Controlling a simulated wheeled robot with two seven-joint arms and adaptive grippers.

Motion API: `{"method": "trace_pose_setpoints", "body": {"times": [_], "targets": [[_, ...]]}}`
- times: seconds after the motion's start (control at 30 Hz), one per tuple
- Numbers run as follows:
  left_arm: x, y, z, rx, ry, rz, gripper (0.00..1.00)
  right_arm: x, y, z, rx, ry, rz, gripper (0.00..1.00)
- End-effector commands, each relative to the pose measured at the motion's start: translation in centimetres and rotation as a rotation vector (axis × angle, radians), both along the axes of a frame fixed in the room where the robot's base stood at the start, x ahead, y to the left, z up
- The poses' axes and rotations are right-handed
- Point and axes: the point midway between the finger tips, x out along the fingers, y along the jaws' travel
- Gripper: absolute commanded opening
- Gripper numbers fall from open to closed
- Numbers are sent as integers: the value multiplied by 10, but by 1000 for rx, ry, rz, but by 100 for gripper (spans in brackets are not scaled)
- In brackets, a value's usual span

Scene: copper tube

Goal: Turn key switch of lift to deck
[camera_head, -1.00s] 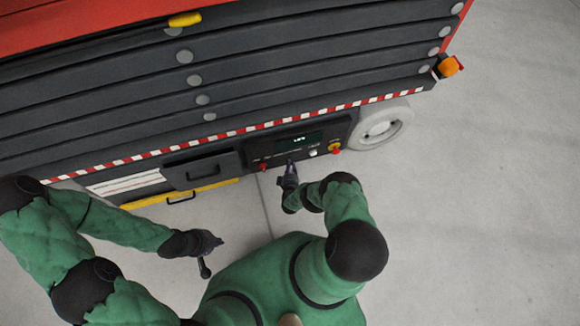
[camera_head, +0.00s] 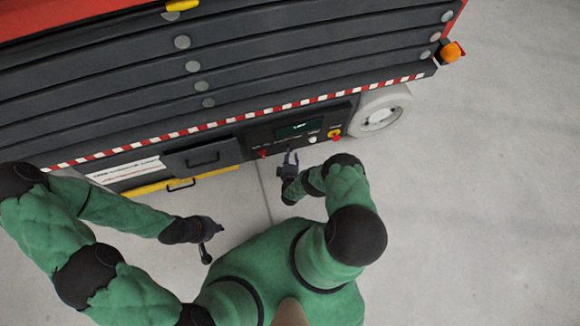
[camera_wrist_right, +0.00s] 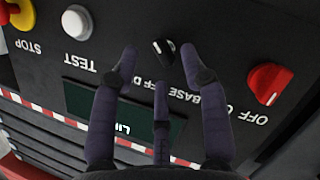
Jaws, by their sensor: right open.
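The lift's control panel (camera_head: 283,134) faces me in the head view. In the right wrist view, upside down, the black key switch (camera_wrist_right: 163,47) with a light mark sits beside the lettering "BASE OFF D…", partly covered by my fingers. My right gripper (camera_wrist_right: 160,70) is open, its fingers spread to either side of the switch in that picture; I cannot tell whether they touch the panel. In the head view my right gripper (camera_head: 290,157) is just in front of the panel. My left gripper (camera_head: 212,238) hangs over the floor, away from the lift; its finger state is unclear.
A red OFF knob (camera_wrist_right: 269,83), a white TEST button (camera_wrist_right: 77,22) and a STOP button (camera_wrist_right: 19,14) are near the switch. A dark display (camera_wrist_right: 120,112) lies by them. A wheel (camera_head: 380,112) is right of the panel; the floor at right is clear.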

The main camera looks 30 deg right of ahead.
Motion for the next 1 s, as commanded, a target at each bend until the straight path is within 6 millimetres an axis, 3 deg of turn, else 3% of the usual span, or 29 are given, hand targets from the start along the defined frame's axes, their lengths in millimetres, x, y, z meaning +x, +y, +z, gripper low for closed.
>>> {"method": "trace_pose_setpoints", "body": {"times": [0.3, 0.5, 1.0], "targets": [[0, 0, 0, 0, 0, 0, 0, -53, 30, 17, 1, 2, 0, 45], [0, 0, 0, 0, 0, 0, 0, -74, 42, 24, 1, 1, 0, 45], [0, 0, 0, 0, 0, 0, 0, -81, 46, 26, 0, 0, 0, 45]]}}
